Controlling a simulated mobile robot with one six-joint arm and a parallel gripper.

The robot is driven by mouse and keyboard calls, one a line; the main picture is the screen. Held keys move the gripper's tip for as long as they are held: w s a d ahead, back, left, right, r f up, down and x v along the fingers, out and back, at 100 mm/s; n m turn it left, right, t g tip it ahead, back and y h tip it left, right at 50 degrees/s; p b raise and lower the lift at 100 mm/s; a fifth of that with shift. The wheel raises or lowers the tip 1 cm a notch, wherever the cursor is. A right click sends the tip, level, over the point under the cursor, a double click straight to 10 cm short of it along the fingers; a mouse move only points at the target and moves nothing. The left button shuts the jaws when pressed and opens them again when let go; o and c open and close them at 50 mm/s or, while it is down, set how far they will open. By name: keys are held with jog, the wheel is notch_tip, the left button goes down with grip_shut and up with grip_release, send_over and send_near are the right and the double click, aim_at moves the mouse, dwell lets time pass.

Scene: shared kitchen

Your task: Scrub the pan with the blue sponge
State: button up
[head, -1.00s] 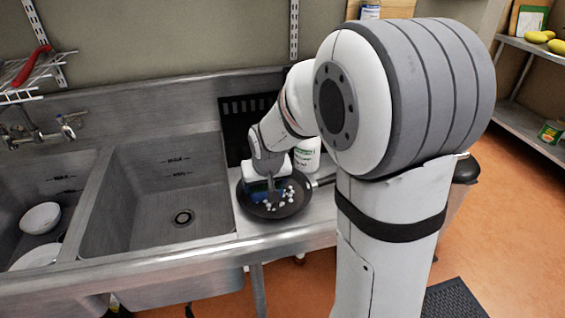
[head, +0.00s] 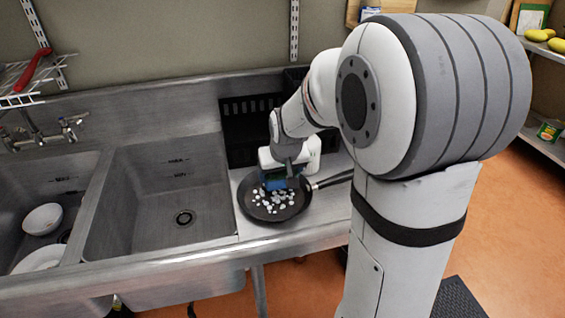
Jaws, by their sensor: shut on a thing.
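The black pan (head: 246,205) sits on the steel drainboard (head: 246,231) right of the sink, its handle pointing right. Several whitish bits (head: 270,203) lie in the pan. My gripper (head: 282,183) reaches down over the back part of the pan and is shut on the blue sponge (head: 272,184). The sponge is low, at or just above the pan's inside; I cannot tell whether it touches. My gripper and wrist hide part of the sponge.
Left of the pan is an empty sink basin (head: 150,205), and a further basin holds a white bowl (head: 43,218) and a plate (head: 40,259). A black crate (head: 245,125) stands behind the pan. A faucet (head: 68,130) is on the left wall.

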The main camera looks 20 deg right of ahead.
jog(key=shift+r+p, duration=1.35)
jog(key=shift+r, duration=0.9)
jog(key=s+r+p, duration=0.3)
jog(key=s+r, duration=0.3)
jog(key=s, duration=0.4)
jog(key=shift+a, duration=0.1)
